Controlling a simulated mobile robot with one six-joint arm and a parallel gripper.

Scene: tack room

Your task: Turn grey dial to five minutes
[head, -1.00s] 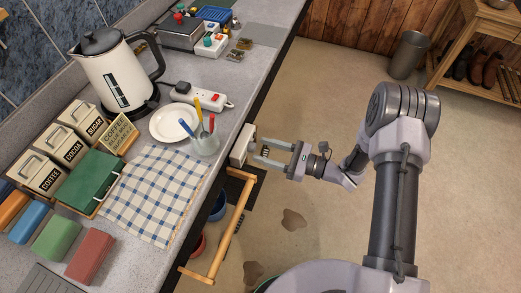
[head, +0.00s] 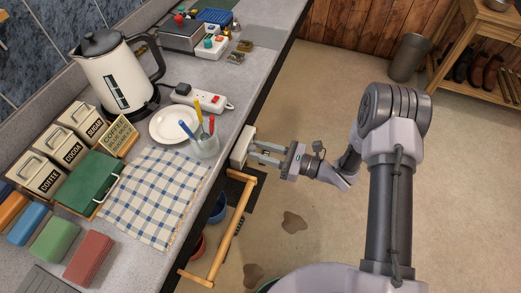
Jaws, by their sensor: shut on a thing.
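A cream timer box (head: 240,147) sits at the front edge of the counter, its front facing the floor side. My gripper (head: 255,151) reaches in from the right, level with that front. Its two grey fingers lie close together with their tips at the box's face, shut on the grey dial. The dial itself is hidden between the fingertips, and its markings and setting cannot be read from here.
A wooden towel rail (head: 222,232) juts from the counter front just below my gripper. A glass with pens (head: 205,145), a plate (head: 174,124) and a checked cloth (head: 155,195) lie on the counter nearby. The floor to the right is open.

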